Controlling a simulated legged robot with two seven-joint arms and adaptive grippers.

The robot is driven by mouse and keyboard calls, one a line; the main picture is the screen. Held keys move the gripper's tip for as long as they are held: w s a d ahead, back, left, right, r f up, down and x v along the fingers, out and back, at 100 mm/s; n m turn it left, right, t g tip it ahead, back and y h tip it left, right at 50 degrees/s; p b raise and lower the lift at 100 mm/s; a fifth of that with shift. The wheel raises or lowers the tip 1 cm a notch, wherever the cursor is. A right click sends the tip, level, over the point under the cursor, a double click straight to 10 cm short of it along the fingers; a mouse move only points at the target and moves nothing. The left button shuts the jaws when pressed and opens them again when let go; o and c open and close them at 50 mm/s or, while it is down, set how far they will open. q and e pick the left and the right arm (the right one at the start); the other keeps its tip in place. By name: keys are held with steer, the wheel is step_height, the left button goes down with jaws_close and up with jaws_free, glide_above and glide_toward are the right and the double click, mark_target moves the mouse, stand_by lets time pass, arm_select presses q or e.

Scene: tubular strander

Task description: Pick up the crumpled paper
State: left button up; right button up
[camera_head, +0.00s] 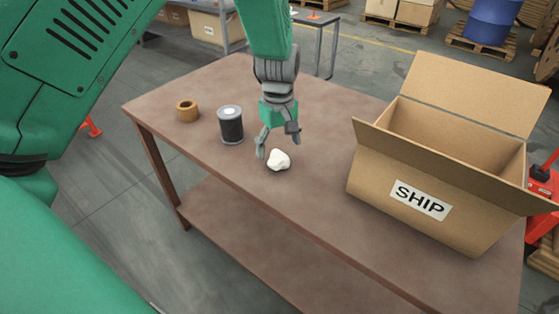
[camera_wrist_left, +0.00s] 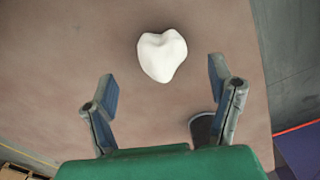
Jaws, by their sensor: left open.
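The crumpled paper (camera_head: 278,160) is a small white lump on the brown table (camera_head: 330,205), near its front edge. In the left wrist view the paper (camera_wrist_left: 162,56) lies ahead of the fingertips, roughly centred between them. My left gripper (camera_head: 276,144) points down close above the paper. In the wrist view its two fingers (camera_wrist_left: 163,88) are spread wide with nothing between them. The gripper looks apart from the paper. My right gripper does not show in either view.
An open cardboard box (camera_head: 420,207) labelled SHIP stands on the table's right. The table between gripper and box is clear. A blue drum (camera_head: 490,22) stands on a pallet behind.

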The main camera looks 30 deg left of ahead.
mark_target(278, 156)
arm_select(q)
step_height(278, 156, down, 5)
steer(key=shift+s+b, duration=0.15)
steer(key=shift+b, duration=0.2)
steer(key=shift+r, duration=0.1)
steer(key=c, duration=0.9)
steer(key=shift+c, duration=0.2)
